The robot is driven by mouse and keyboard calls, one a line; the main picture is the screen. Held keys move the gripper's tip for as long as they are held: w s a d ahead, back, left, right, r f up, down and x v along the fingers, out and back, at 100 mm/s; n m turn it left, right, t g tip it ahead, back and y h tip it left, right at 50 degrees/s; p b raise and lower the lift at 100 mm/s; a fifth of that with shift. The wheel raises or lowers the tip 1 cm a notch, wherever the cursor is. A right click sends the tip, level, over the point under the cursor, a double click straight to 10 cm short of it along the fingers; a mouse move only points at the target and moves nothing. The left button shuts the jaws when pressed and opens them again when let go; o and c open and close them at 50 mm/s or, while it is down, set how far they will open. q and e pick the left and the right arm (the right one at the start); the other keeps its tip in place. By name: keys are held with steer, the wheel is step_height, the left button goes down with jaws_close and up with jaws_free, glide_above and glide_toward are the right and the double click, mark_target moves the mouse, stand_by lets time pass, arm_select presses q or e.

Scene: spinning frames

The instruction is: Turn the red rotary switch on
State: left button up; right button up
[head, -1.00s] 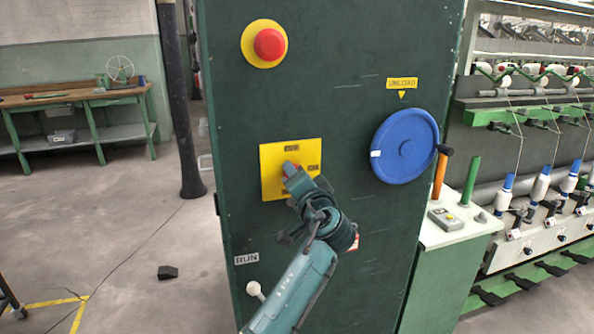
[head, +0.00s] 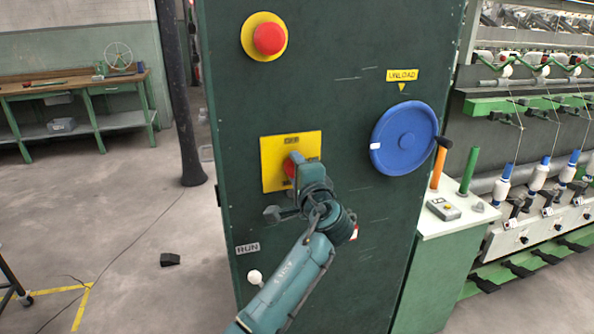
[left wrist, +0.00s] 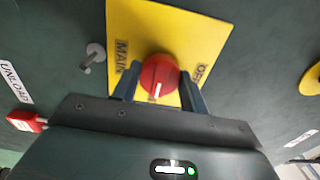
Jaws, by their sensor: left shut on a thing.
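The red rotary switch (head: 289,170) sits on a yellow plate (head: 272,180) on the dark green cabinet. My left gripper (head: 296,166) is at the switch and hides much of it and the plate's right side. In the left wrist view, my left gripper (left wrist: 158,84) is shut on the round red switch (left wrist: 160,70), one finger on each side. A white pointer mark on the switch points down in that view, between the fingers. The plate (left wrist: 185,30) bears the label MAIN and another, partly covered label. My right gripper is not in view.
A red button (head: 269,39) on a yellow disc is above. A white-knobbed lever (head: 255,277) is below, near the RUN label (head: 247,248).

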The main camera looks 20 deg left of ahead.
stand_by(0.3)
arm_select(q)
steer(key=o, duration=1)
